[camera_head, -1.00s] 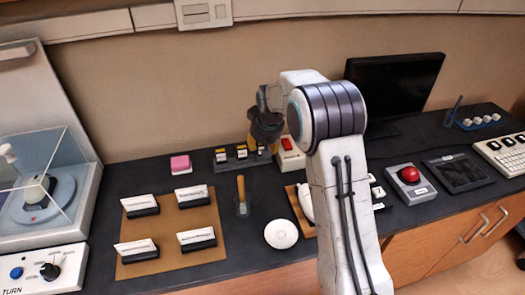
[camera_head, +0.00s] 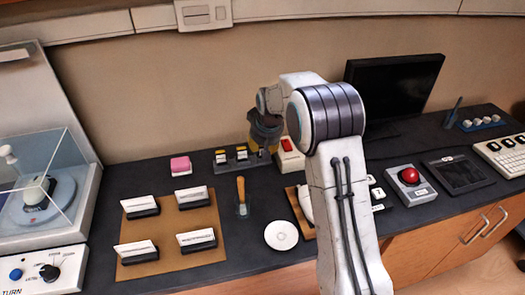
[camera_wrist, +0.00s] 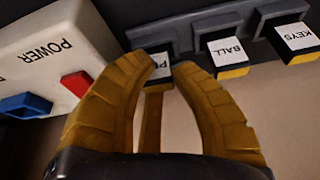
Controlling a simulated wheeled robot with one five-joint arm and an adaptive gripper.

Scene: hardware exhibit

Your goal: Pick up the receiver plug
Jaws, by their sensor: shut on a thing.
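A plug with a white label starting with "P" (camera_wrist: 158,66) sits at the dark socket rack (camera_wrist: 190,30) in the wrist view, and the rest of its label is hidden by a finger. My gripper (camera_wrist: 164,68) has its yellow fingers closed on this plug, with a narrow yellow-brown strip showing between them. In the head view my gripper (camera_head: 265,133) is low over the right end of the rack and hides most of this plug. Plugs marked "BALL" (camera_wrist: 227,52) and "KEYS" (camera_wrist: 294,38) sit beside it in the rack. I cannot see a gap under the held plug.
A white "POWER" box (camera_wrist: 60,50) with a red switch stands close beside my gripper. A monitor (camera_head: 395,85) stands to the right.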

